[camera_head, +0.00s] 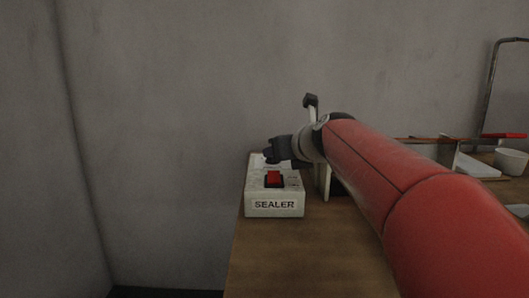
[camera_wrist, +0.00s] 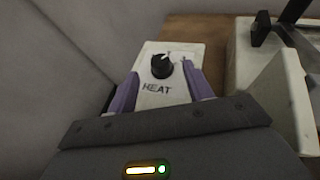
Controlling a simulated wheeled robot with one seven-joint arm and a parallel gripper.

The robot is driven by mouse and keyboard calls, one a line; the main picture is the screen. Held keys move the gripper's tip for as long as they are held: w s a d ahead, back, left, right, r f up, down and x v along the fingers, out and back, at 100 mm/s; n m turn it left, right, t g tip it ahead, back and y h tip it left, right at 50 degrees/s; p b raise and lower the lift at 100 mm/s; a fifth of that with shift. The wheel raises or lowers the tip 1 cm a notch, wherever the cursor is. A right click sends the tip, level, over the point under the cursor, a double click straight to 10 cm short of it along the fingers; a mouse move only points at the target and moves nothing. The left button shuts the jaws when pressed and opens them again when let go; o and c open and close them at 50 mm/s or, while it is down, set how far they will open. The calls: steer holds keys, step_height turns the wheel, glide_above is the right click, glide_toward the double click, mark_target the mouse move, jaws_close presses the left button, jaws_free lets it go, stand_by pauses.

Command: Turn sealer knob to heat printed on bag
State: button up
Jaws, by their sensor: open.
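The sealer box (camera_head: 262,208) is an off-white box labelled SEALER, at the left end of the wooden table, with a red switch (camera_head: 273,178) on its sloped face. In the wrist view, the box panel (camera_wrist: 183,51) carries a black knob (camera_wrist: 162,67) with a white mark, and the word HEAT below it. My gripper (camera_wrist: 160,80) is open, with its purple fingers on either side of the panel and the knob between them. I cannot tell whether the fingers touch the knob. In the head view, my gripper (camera_head: 272,155) is over the back of the box. No bag is recognisable.
The sealer's pale body with a dark-tipped lever (camera_head: 311,101) stands right of the box, close to my arm. A white cup (camera_head: 511,161) and a red-handled tool (camera_head: 504,136) are at the far right. The wall is behind; the table's left edge is near the box.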

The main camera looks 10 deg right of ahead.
steer(key=x, duration=0.6)
steer(key=shift+f, duration=0.1)
steer(key=shift+c, duration=0.3)
steer(key=c, duration=0.9)
steer(key=shift+f+n+g+y+b, duration=0.3)
steer(key=shift+n+y+b, duration=0.2)
steer(key=shift+b, duration=0.45)
steer(key=shift+r+n+y, duration=0.25)
steer(key=shift+n+y, duration=0.05)
steer(key=shift+y, duration=0.1)
steer(key=o, duration=1)
steer(key=shift+c, duration=0.2)
